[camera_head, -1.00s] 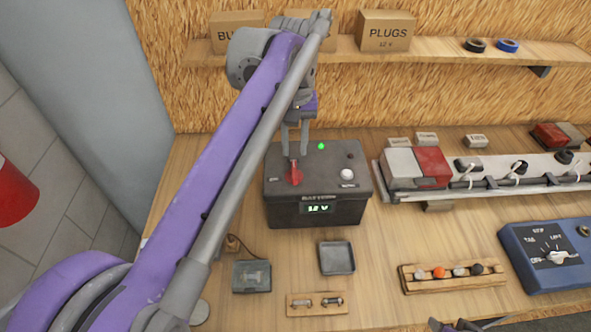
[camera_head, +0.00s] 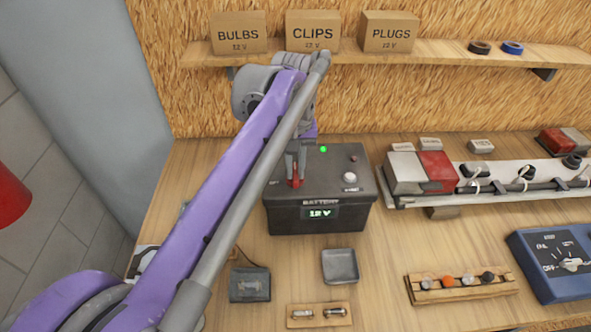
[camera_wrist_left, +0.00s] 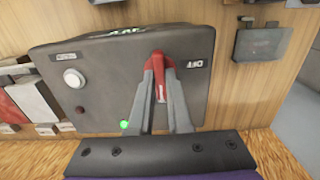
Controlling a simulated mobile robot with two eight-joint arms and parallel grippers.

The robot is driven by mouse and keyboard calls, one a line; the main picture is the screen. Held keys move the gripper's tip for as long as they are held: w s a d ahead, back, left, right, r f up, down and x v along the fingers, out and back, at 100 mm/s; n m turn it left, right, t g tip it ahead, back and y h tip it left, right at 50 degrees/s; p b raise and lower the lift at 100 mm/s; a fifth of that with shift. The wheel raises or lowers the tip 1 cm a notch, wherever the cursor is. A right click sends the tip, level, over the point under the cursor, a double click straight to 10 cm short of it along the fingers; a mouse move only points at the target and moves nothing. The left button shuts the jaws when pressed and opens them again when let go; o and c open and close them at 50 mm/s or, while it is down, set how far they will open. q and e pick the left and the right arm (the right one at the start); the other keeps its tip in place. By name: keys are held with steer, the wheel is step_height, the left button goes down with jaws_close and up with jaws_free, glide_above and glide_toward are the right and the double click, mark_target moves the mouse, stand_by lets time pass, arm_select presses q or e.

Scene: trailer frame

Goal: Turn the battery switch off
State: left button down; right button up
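The battery (camera_head: 318,215) is a dark box on the bench with a lit "12 V" display. Its red switch lever (camera_head: 295,182) is on top, with an OFF label beside it; it also shows in the left wrist view (camera_wrist_left: 158,62). A green light (camera_head: 323,149) on top is lit. My left gripper (camera_head: 297,172) reaches down from above. In the left wrist view its two fingers (camera_wrist_left: 160,76) lie against both sides of the red lever, shut on it. My right gripper is not clearly in view.
A white knob (camera_head: 349,178) sits on the battery's right side. An empty tray (camera_head: 340,266), a small dark box (camera_head: 249,284) and a wooden fuse holder (camera_head: 319,315) lie in front. A light board (camera_head: 410,201) stands right.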

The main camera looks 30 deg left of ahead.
stand_by(0.4)
arm_select(q)
steer(key=n, duration=0.3)
steer(key=shift+n+p, duration=0.3)
steer(key=shift+n, duration=0.8)
steer(key=n, duration=0.4)
steer(key=shift+n+p, duration=0.3)
steer(key=shift+n, duration=0.3)
